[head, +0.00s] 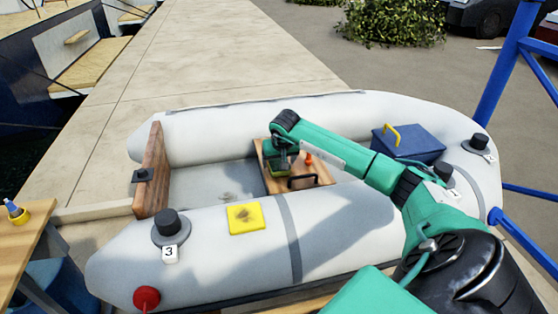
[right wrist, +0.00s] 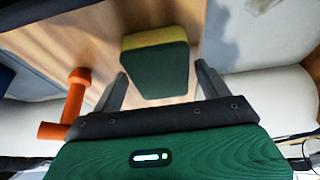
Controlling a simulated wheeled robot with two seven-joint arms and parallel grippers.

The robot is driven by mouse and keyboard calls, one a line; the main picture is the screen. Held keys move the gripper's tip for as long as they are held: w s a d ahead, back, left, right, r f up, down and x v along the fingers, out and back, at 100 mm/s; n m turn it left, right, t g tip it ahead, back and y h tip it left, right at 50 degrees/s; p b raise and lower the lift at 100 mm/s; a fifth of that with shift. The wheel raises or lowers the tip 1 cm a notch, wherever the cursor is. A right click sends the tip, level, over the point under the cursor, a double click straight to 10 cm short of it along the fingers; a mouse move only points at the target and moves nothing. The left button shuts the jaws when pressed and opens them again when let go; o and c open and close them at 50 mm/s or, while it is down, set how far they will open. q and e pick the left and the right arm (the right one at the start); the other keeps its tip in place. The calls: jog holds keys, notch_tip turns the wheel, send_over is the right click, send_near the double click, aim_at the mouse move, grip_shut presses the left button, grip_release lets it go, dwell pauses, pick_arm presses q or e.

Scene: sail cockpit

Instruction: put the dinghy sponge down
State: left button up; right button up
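The dinghy sponge (right wrist: 155,65), a green block with a yellow layer, shows in the right wrist view over the dinghy's wooden thwart (right wrist: 60,35). My right gripper (right wrist: 161,72) is open, with one finger on each side of the sponge. A gap shows between the sponge and each finger. I cannot tell whether the sponge rests fully on the wood. In the head view my right gripper (head: 281,165) is low over the left part of the thwart (head: 318,176) and mostly hides the sponge. My left gripper is not in view.
An orange fitting (head: 308,158) and a black handle (head: 302,182) are on the thwart beside the gripper. A stained yellow square (head: 244,218) lies on the near tube (head: 340,240). The grey floor (head: 212,184) left of the thwart is clear.

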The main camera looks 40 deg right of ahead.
dwell(0.3)
jog(key=shift+r, duration=0.25)
pick_arm(q)
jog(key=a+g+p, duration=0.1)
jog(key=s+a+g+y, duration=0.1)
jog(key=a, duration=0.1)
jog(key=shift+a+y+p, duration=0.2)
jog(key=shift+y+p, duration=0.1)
jog(key=shift+p, duration=0.1)
pick_arm(e)
jog(key=v, duration=1.1)
jog(key=shift+s+r, duration=0.2)
jog(key=shift+r, duration=0.15)
jog(key=shift+a+r, duration=0.1)
